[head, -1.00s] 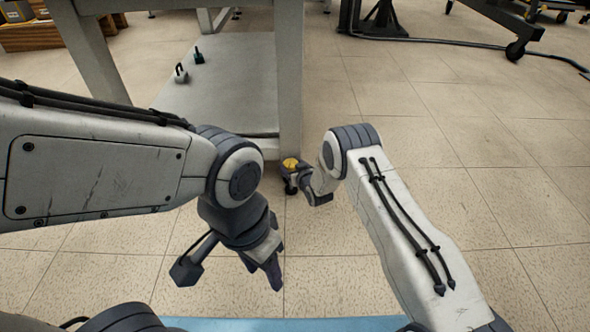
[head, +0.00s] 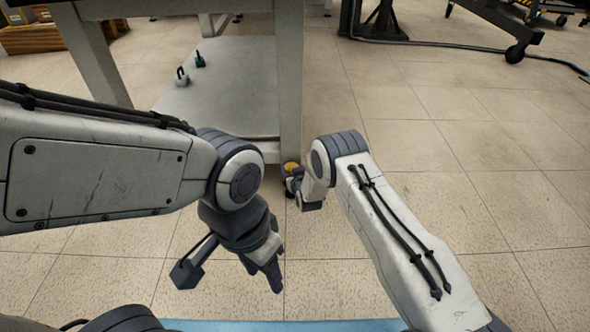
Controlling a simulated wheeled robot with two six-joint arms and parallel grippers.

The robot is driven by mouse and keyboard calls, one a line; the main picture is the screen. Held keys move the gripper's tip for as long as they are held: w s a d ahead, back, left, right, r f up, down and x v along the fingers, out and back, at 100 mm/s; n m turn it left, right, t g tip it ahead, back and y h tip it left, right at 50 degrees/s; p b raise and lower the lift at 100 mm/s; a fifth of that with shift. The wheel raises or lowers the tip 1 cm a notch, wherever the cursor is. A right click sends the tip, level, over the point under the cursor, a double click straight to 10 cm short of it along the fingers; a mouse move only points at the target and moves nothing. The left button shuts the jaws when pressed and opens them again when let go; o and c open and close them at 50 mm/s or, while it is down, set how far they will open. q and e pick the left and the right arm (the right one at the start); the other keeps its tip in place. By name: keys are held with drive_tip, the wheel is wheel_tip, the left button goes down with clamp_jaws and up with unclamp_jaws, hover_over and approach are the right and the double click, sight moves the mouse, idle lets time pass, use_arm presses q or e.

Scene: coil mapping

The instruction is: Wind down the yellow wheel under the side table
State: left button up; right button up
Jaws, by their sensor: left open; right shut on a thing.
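The yellow wheel (head: 291,168) is at the foot of the side table's (head: 290,80) near right leg, close to the floor. My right gripper (head: 293,184) is at the wheel and shut on it. The fingers are small and partly hidden by my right wrist, so their exact contact with the wheel is hard to see. My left gripper (head: 230,277) is open and empty, pointing down over the floor in front of the table, apart from the wheel.
The table's grey lower shelf (head: 225,105) carries two small objects with dark handles (head: 182,78). A wheeled stand (head: 515,53) and a black cable (head: 460,40) are at the back right. The tiled floor on the right is clear.

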drive_tip(key=o, duration=1.1)
drive_tip(key=shift+s+r+p, duration=0.2)
drive_tip(key=shift+s+p, duration=0.05)
drive_tip(key=shift+p, duration=0.1)
drive_tip(key=p+v, duration=0.6)
drive_tip(key=v, duration=0.4)
drive_tip(key=shift+f, duration=0.2)
